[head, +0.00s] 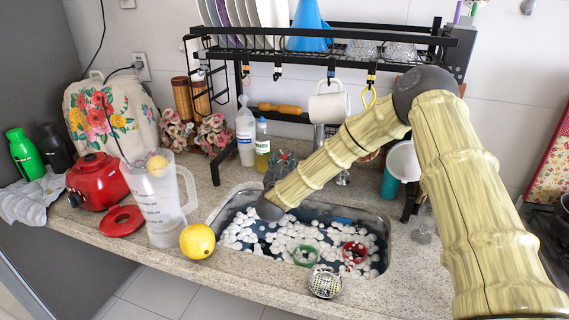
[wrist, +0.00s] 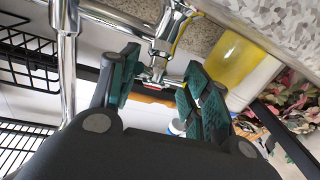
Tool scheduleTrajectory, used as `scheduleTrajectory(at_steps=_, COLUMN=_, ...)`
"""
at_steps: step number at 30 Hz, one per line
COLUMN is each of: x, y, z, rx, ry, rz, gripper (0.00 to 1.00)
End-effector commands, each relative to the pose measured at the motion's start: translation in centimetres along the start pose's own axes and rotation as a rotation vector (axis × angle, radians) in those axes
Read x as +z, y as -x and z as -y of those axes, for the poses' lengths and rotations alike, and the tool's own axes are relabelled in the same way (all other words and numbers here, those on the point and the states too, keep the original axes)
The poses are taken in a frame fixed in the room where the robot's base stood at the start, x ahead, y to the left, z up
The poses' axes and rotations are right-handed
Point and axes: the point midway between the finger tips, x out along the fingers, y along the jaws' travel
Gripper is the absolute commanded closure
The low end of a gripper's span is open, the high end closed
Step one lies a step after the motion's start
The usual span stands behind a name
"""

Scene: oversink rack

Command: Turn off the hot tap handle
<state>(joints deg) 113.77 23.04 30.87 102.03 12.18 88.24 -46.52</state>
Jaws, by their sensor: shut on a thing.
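In the wrist view a chrome tap body (wrist: 170,35) comes in from the top, with a small chrome cross handle (wrist: 158,78) at its lower end. A red mark shows beside the handle. My gripper (wrist: 161,70) has its two green-padded fingers on either side of this handle, shut on it. In the head view my gripper (head: 283,162) shows only in part behind my own arm, at the back left of the sink. The handle is hidden there.
The sink (head: 230,208) holds many white pieces, a green ring and a red ring. A black rack (head: 330,42) spans above, with a hanging mug (head: 329,107). Bottles (head: 245,130) stand behind my gripper.

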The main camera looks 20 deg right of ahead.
Motion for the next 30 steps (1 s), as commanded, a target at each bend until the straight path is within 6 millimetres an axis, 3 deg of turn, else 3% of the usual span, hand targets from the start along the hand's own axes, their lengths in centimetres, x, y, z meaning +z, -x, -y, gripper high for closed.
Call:
scheduleTrajectory(at_steps=21, x=-0.29, y=0.16, z=0.55, rx=-0.011, ry=-0.003, rz=-0.003, gripper=0.76)
scheduleTrajectory(at_steps=22, x=-0.29, y=0.17, z=0.55, rx=-0.011, ry=-0.003, rz=-0.002, gripper=0.49)
scheduleTrajectory(at_steps=23, x=-0.28, y=0.16, z=0.55, rx=-0.011, ry=-0.003, rz=-0.002, gripper=0.44)
scheduleTrajectory(at_steps=30, x=-0.12, y=0.10, z=0.10, rx=-0.005, ry=-0.002, rz=-0.001, gripper=0.40)
